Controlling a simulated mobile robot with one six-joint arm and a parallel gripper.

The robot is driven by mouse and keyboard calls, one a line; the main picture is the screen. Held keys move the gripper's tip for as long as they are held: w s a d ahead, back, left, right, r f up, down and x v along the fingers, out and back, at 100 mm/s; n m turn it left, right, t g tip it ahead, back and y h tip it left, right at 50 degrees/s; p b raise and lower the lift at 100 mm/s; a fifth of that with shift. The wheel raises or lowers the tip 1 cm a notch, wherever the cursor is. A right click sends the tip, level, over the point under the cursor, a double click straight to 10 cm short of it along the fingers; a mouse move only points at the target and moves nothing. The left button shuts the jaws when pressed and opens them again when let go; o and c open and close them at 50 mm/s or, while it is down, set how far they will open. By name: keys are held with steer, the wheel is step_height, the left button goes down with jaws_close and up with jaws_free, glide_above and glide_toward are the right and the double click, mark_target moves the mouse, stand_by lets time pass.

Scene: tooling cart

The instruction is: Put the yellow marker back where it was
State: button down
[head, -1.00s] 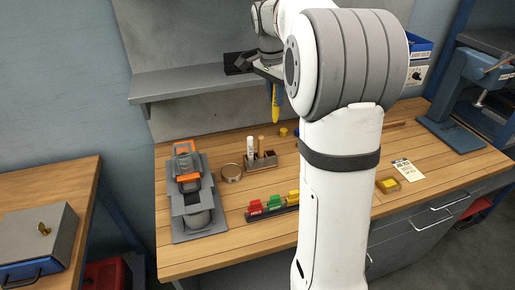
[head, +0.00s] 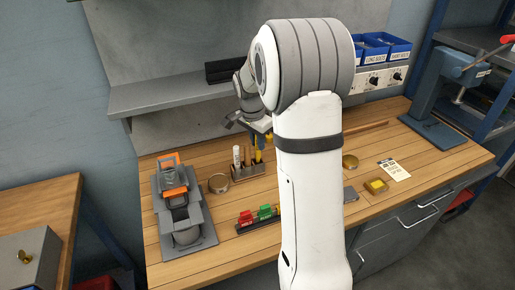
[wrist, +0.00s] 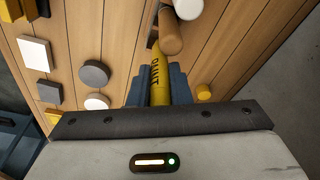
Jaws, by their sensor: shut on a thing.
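My gripper (head: 259,142) is shut on the yellow marker (head: 258,156), with its blue fingers on both sides of it. In the wrist view, the yellow marker (wrist: 158,82) shows dark lettering between the fingers. In the head view, the marker points down at the right end of the wooden marker rack (head: 246,174), beside a brown marker (head: 247,155) and a white marker (head: 237,155) that stand upright in it. I cannot tell whether the marker's lower end is inside a slot or just above it.
A holder with red and green clips (head: 258,218) stands in front. My arm hides part of the bench. The shelf (head: 165,93) is behind.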

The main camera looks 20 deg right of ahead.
mark_target(258, 159)
steer(key=shift+f, duration=1.7)
steer(key=shift+f, duration=0.2)
steer(key=c, duration=1.3)
jaws_free()
steer(key=shift+c, duration=0.2)
steer(key=shift+r, duration=0.2)
